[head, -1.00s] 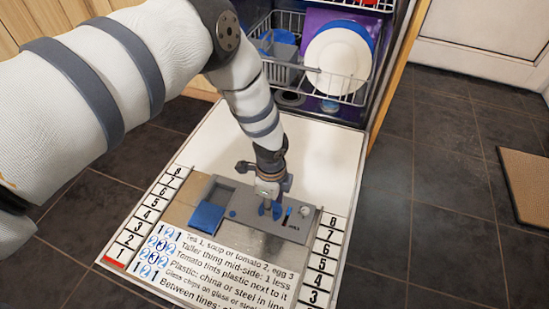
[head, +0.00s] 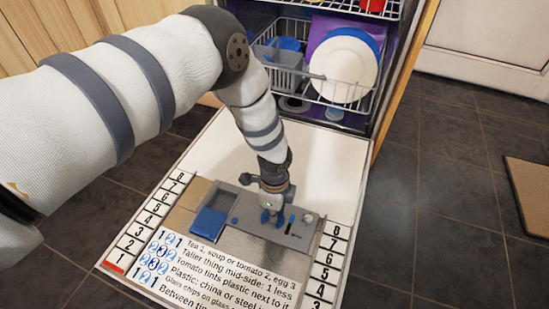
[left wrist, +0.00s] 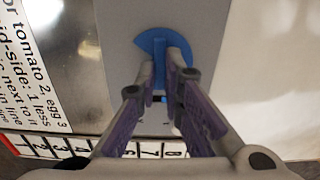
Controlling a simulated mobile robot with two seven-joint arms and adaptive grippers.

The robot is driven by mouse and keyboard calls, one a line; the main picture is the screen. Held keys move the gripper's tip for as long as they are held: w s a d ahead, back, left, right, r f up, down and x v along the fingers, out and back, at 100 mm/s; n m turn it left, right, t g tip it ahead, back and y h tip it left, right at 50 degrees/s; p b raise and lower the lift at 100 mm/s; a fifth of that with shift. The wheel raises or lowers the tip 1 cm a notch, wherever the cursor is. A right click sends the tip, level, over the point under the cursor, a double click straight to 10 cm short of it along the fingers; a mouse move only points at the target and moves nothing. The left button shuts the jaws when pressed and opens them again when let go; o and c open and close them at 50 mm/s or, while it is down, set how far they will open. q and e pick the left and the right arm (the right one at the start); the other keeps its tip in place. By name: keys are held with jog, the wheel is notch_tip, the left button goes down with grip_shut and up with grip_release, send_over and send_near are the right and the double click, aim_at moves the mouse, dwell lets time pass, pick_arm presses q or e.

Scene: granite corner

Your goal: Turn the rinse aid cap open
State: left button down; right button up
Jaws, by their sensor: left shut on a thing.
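The rinse aid cap is a round blue disc with a raised ridge (left wrist: 155,38), set in the grey dispenser panel (head: 236,231) on the lowered dishwasher door. In the head view only bits of blue show under my left gripper (head: 272,218). In the left wrist view my left gripper (left wrist: 163,68) points down at the cap, with one finger on each side of the ridge, shut on it. The lower part of the disc is hidden by the fingers. My right gripper is not in view.
A blue flap (head: 208,223) lies at the panel's left. A printed text sheet (head: 215,264) and numbered strips (head: 330,262) cover the door's near part. Behind it, the lower rack (head: 318,92) holds a white plate (head: 342,68) and a grey basket (head: 280,72).

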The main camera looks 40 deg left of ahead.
pick_arm(q)
jog(key=n+p, duration=0.1)
jog(key=n, duration=0.2)
jog(key=shift+n, duration=0.3)
jog(key=n, duration=0.4)
jog(key=shift+w+a+n+p, duration=0.1)
jog(key=shift+n+p, duration=0.2)
jog(key=n, duration=0.4)
jog(key=shift+a+n, duration=0.1)
jog(key=shift+n, duration=0.2)
jog(key=shift+a+n, duration=0.1)
jog(key=shift+n, duration=2.4)
jog(key=c, duration=1.7)
grip_release()
